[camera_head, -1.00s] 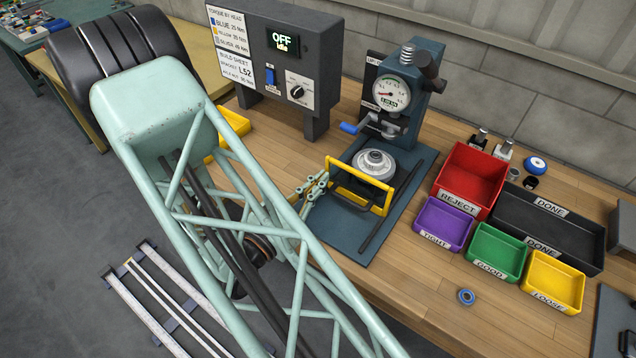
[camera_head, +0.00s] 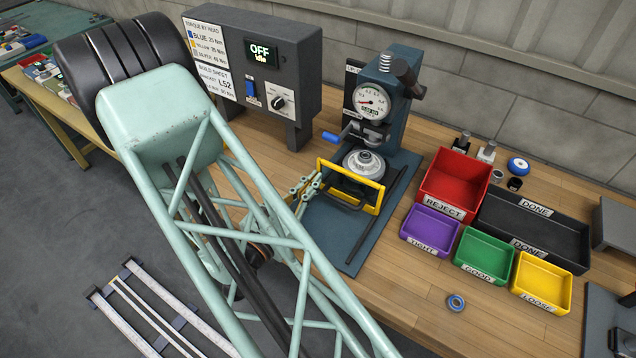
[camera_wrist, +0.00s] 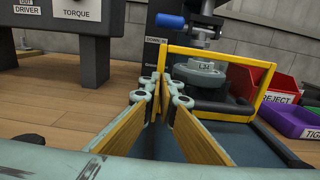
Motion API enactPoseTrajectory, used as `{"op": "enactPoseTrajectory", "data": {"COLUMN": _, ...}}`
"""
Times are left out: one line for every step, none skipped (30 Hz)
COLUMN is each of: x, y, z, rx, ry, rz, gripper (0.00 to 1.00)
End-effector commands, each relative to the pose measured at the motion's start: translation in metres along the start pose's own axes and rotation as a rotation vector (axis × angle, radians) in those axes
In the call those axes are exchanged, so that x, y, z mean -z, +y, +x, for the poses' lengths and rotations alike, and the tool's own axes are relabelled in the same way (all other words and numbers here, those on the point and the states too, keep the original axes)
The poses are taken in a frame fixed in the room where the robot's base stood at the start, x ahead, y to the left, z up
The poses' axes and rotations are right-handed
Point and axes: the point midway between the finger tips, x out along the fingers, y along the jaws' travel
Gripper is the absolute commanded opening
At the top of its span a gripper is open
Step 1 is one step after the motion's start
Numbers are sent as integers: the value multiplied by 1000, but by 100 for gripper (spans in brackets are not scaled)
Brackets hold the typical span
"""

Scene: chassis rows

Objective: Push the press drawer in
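The press drawer has a yellow upright frame (camera_head: 350,186) with a dark bar at its front and carries a round silver part (camera_head: 364,164). It is partly under the head of the blue-grey press (camera_head: 388,105), over a dark blue base plate. My gripper (camera_head: 316,182) is at the frame's left post. In the wrist view its two fingers (camera_wrist: 162,92) are close together with the post between their tips, and they look shut on it. The frame (camera_wrist: 222,55) and the silver part (camera_wrist: 202,74) also show there. My arm hides part of the bench front.
A control box (camera_head: 262,70) reading OFF, Idle stands left of the press. Right of it are a red REJECT bin (camera_head: 443,210), purple, green and yellow trays and a black DONE tray (camera_head: 535,235).

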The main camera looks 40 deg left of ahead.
Motion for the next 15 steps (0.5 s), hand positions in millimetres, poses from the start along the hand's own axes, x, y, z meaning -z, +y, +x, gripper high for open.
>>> {"op": "enactPoseTrajectory", "data": {"x": 0, "y": -1, "z": 0, "rx": 2, "ry": 0, "rz": -1, "gripper": 0}}
{"op": "enactPoseTrajectory", "data": {"x": 0, "y": -1, "z": 0, "rx": 2, "ry": 0, "rz": -1, "gripper": 0}}
{"op": "enactPoseTrajectory", "data": {"x": 0, "y": -1, "z": 0, "rx": 2, "ry": 0, "rz": -1, "gripper": 0}}
{"op": "enactPoseTrajectory", "data": {"x": 0, "y": -1, "z": 0, "rx": 2, "ry": 0, "rz": -1, "gripper": 0}}
{"op": "enactPoseTrajectory", "data": {"x": 0, "y": -1, "z": 0, "rx": 2, "ry": 0, "rz": -1, "gripper": 0}}
{"op": "enactPoseTrajectory", "data": {"x": 0, "y": -1, "z": 0, "rx": 2, "ry": 0, "rz": -1, "gripper": 0}}
{"op": "enactPoseTrajectory", "data": {"x": 0, "y": -1, "z": 0, "rx": 2, "ry": 0, "rz": 0, "gripper": 0}}
{"op": "enactPoseTrajectory", "data": {"x": 0, "y": -1, "z": 0, "rx": 2, "ry": 0, "rz": 0, "gripper": 0}}
{"op": "enactPoseTrajectory", "data": {"x": 0, "y": -1, "z": 0, "rx": 2, "ry": 0, "rz": 0, "gripper": 0}}
{"op": "enactPoseTrajectory", "data": {"x": 0, "y": -1, "z": 0, "rx": 2, "ry": 0, "rz": 0, "gripper": 0}}
{"op": "enactPoseTrajectory", "data": {"x": 0, "y": -1, "z": -1, "rx": 2, "ry": 0, "rz": 0, "gripper": 0}}
{"op": "enactPoseTrajectory", "data": {"x": 0, "y": -1, "z": -2, "rx": 2, "ry": 0, "rz": 0, "gripper": 0}}
{"op": "enactPoseTrajectory", "data": {"x": 0, "y": -1, "z": -3, "rx": 2, "ry": 0, "rz": 0, "gripper": 0}}
{"op": "enactPoseTrajectory", "data": {"x": 0, "y": -1, "z": -4, "rx": 2, "ry": 0, "rz": 0, "gripper": 0}}
{"op": "enactPoseTrajectory", "data": {"x": 0, "y": -2, "z": -6, "rx": 3, "ry": 0, "rz": 0, "gripper": 0}}
